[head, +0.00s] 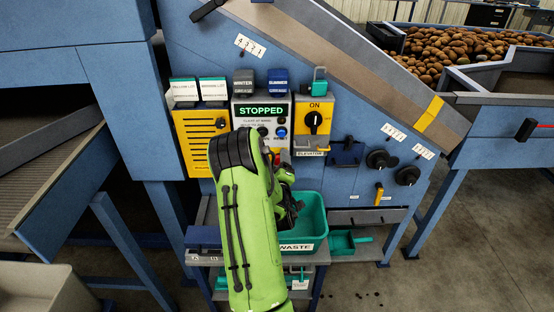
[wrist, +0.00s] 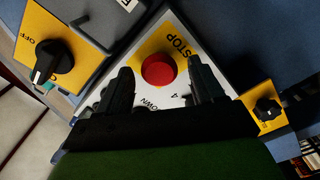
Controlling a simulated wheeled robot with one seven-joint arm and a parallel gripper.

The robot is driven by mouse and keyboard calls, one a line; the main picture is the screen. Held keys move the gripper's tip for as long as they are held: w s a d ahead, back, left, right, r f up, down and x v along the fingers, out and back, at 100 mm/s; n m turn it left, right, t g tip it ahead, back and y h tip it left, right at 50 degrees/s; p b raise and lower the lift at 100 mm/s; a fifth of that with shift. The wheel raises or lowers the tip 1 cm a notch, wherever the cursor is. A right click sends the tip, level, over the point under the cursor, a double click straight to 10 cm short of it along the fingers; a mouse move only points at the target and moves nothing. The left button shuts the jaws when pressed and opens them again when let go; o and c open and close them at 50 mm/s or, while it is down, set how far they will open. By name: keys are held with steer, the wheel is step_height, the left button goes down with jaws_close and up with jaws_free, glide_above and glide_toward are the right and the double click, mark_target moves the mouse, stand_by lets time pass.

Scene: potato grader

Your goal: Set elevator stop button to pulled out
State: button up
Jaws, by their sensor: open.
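The elevator stop button (wrist: 158,70) is a round red mushroom head on a yellow patch marked STOP, on a white panel (wrist: 150,101). In the wrist view my gripper (wrist: 160,78) is open, with one dark finger on each side of the button. I see gaps between the fingers and the red head; whether either touches it is unclear. How far out the button stands is hard to tell from straight in front.
A display (head: 261,111) reads STOPPED. An ON/OFF rotary knob (head: 314,121) on a yellow plate sits right of it, with a teal padlock (head: 319,82) above. A yellow plate with a small black knob (wrist: 266,110) is close to the gripper's right. A teal waste bin (head: 313,222) stands below.

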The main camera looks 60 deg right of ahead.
steer(key=shift+c, duration=0.4)
jaws_close()
steer(key=shift+f+b+v, duration=0.2)
steer(key=shift+b+v, duration=0.4)
steer(key=shift+v, duration=0.3)
steer(key=shift+r, duration=0.1)
steer(key=shift+o, duration=0.4)
jaws_free()
steer(key=shift+a, duration=0.1)
